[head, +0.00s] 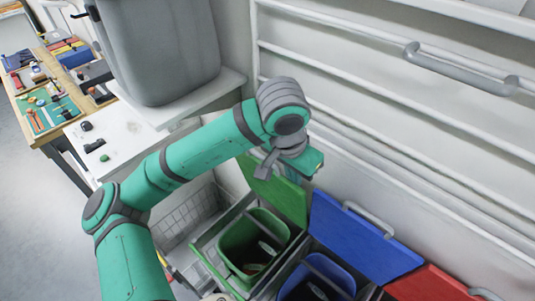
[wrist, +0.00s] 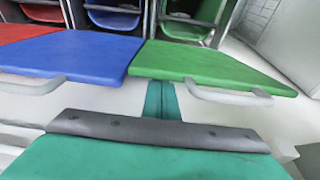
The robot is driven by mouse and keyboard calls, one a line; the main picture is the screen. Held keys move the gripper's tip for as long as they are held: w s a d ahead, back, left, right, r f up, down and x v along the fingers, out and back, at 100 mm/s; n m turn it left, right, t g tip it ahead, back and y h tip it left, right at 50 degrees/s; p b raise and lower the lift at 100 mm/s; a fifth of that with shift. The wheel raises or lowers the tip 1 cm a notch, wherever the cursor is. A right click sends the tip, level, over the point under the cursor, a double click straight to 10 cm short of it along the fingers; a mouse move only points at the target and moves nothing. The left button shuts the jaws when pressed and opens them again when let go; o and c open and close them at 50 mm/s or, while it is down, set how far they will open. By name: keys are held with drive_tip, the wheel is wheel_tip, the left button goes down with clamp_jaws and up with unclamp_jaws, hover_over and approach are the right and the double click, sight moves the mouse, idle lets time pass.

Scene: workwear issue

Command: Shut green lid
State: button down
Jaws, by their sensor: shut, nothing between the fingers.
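The green lid (head: 277,190) stands raised at the back of its bin in the head view. The green bin (head: 238,240) below it is open, with some items inside. In the wrist view the green lid (wrist: 215,64) fills the upper right, with its pale grey handle (wrist: 228,95) along the near edge. My gripper (wrist: 162,92) is shut and empty, its fingers at the lid's near edge, left of the handle and close to the blue lid. Whether they touch the lid I cannot tell. In the head view my gripper (head: 306,166) is at the lid's upper right; its fingertips are mostly hidden.
A raised blue lid (head: 360,240) and a red lid (head: 435,284) stand to the right, close beside the green one. A white wall with rails and a grey handle (head: 460,70) rises behind. A grey container (head: 160,50) stands on a ledge at upper left.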

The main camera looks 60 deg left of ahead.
drive_tip(key=v, duration=1)
drive_tip(key=shift+s, duration=0.4)
idle(0.4)
drive_tip(key=shift+d, duration=0.1)
idle(0.4)
